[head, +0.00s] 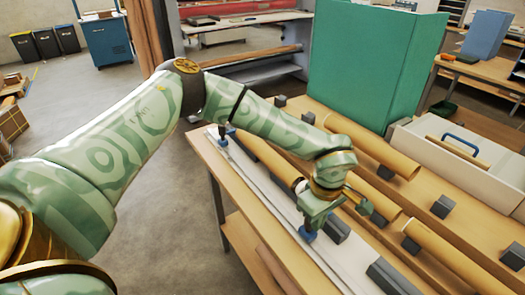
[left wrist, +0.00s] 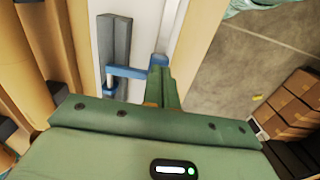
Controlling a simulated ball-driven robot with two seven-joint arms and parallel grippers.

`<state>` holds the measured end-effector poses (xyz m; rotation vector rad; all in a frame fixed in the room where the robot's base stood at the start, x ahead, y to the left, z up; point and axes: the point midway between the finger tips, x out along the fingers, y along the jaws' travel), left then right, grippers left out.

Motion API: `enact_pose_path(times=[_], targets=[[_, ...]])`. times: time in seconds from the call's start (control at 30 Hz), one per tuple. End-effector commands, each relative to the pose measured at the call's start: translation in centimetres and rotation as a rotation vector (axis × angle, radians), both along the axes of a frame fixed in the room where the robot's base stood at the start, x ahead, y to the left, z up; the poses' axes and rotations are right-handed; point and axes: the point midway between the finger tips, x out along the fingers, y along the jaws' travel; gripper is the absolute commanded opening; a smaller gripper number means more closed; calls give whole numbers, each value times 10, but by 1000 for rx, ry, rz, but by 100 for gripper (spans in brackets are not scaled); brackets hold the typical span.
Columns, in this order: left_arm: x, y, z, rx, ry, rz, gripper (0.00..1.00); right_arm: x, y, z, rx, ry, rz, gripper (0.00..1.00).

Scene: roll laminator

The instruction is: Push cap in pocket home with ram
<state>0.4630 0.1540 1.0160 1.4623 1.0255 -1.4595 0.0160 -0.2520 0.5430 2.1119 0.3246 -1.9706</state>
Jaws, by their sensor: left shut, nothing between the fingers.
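My left gripper (head: 306,226) is shut and empty, pointing down over the long pale rail (head: 262,196) on the wooden bench. Its green fingers show in the left wrist view (left wrist: 162,84). A blue piece (head: 308,236) lies right at the fingertips. In the left wrist view this blue piece (left wrist: 126,72) runs crosswise beside a grey block (left wrist: 115,40); I cannot tell whether the fingers touch it. Another small blue piece (head: 222,138) sits near the far end of the rail. I cannot make out the cap, the pocket or which part is the ram. My right gripper is not in view.
Cardboard-coloured rolls (head: 375,150) and dark grey blocks (head: 337,229) lie along the bench right of the rail. A white box with a blue handle (head: 461,143) and a tall green panel (head: 368,62) stand behind. Open floor (head: 165,235) lies left of the bench.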

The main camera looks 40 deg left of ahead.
Motion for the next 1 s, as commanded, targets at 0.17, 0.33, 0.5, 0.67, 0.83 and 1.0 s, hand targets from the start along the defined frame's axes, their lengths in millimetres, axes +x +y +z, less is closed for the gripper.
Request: enact_pose_path(times=[0.17,0.33,0.5,0.67,0.83,1.0], targets=[[9,24,2,0,0,4,0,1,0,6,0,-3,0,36],[17,47,1,0,1,4,0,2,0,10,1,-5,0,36],[24,68,1,0,0,4,0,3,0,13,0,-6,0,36],[28,77,0,-1,0,-1,0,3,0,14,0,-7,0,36],[28,76,0,-1,0,-1,0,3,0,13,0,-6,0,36],[27,74,1,-1,0,-1,0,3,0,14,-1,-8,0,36]])
